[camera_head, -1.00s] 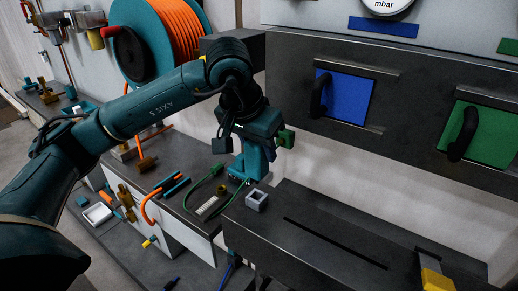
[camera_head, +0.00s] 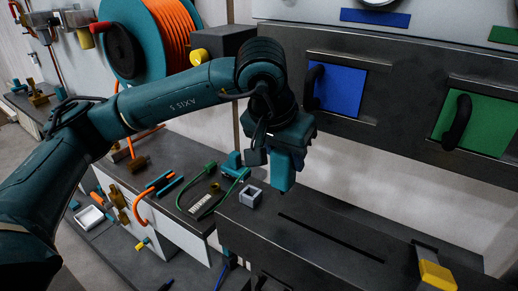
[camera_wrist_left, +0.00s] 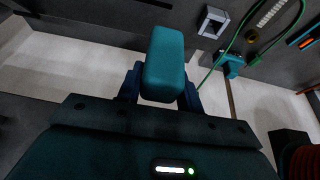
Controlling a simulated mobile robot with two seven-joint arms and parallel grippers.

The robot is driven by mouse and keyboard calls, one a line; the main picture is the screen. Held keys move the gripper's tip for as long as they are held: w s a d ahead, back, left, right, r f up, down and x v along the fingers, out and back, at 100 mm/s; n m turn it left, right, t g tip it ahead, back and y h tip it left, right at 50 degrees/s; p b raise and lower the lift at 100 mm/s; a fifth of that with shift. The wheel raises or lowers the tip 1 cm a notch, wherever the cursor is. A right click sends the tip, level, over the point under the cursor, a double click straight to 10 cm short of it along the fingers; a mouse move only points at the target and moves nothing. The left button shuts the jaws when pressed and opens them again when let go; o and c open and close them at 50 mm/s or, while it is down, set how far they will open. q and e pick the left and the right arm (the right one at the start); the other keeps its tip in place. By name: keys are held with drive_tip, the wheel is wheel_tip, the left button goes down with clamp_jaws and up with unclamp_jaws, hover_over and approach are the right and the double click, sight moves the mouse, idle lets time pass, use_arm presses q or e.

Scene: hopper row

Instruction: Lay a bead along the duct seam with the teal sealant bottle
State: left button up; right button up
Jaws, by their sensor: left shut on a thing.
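My left gripper (camera_head: 288,150) is shut on the teal sealant bottle (camera_head: 281,174), which hangs below the fingers over the back of the dark duct box. In the left wrist view the bottle (camera_wrist_left: 165,62) sits between the two fingers (camera_wrist_left: 161,92), its rounded block end facing the camera. The duct seam looks to be the long black line (camera_head: 333,238) along the top of the dark box (camera_head: 300,215). The bottle is to the left of and behind that line, apart from it. Its nozzle cannot be made out. My right gripper is not in view.
A small grey square block (camera_head: 250,195) stands at the box's left end. A yellow block (camera_head: 436,276) is at its right end. A green cable (camera_head: 205,188) and a teal fitting (camera_head: 235,166) lie on the counter. Blue (camera_head: 340,88) and green (camera_head: 472,125) handled panels are above.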

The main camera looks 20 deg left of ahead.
use_arm(q)
drive_tip(key=d, duration=0.1)
drive_tip(key=d+r, duration=0.1)
drive_tip(key=d, duration=0.1)
drive_tip(key=s+d, duration=0.1)
drive_tip(key=d, duration=0.1)
drive_tip(key=shift+s+d+r+p, duration=0.1)
drive_tip(key=shift+d+r+p, duration=0.1)
drive_tip(key=shift+p, duration=0.2)
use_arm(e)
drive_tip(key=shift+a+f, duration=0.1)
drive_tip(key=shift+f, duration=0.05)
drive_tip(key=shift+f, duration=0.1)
use_arm(q)
wheel_tip(320, 180, down, 6)
drive_tip(key=b, duration=0.6)
drive_tip(key=shift+f, duration=0.1)
drive_tip(key=s+d+b, duration=0.1)
drive_tip(key=d, duration=0.8)
drive_tip(key=shift+s+d+r, duration=0.2)
drive_tip(key=shift+d+r, duration=0.1)
drive_tip(key=shift+r, duration=0.1)
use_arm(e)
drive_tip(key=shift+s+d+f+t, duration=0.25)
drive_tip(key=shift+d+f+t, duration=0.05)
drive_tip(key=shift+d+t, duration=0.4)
